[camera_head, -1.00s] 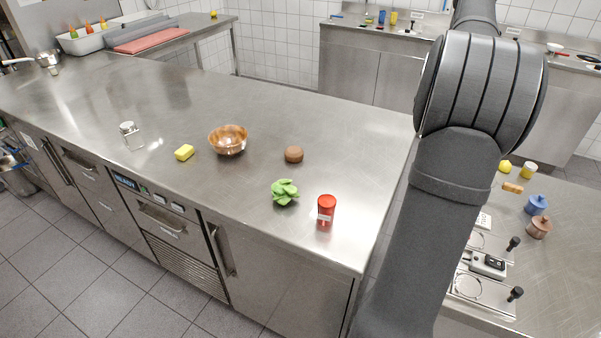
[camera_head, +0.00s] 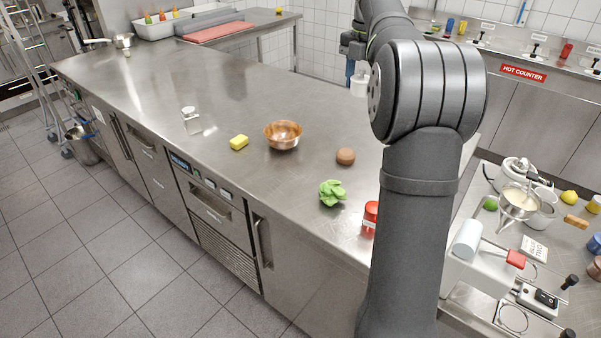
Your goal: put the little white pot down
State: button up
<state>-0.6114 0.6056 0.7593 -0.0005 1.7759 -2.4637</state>
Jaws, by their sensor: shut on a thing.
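The little white pot (camera_head: 360,86) is in the upper middle of the head view, at the end of my arm. My gripper (camera_head: 352,73) is shut on it, partly hidden behind my own arm. The pot appears upright, above or beyond the far edge of the steel counter (camera_head: 225,85); I cannot tell its exact height. The pot's right side is close to my arm link.
The counter's left part is mostly clear.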

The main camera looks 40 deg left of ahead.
jog(key=s+a, duration=0.2)
jog(key=a, duration=0.1)
send_over(300, 172)
jog(key=shift+n, duration=0.4)
notch_tip(300, 172, down, 25)
jog(key=shift+f, duration=2.05)
jog(key=o, duration=1.1)
jog(key=shift+f, duration=0.15)
jog(key=shift+c, duration=0.2)
notch_tip(300, 172, up, 12)
jog(key=shift+r, duration=0.2)
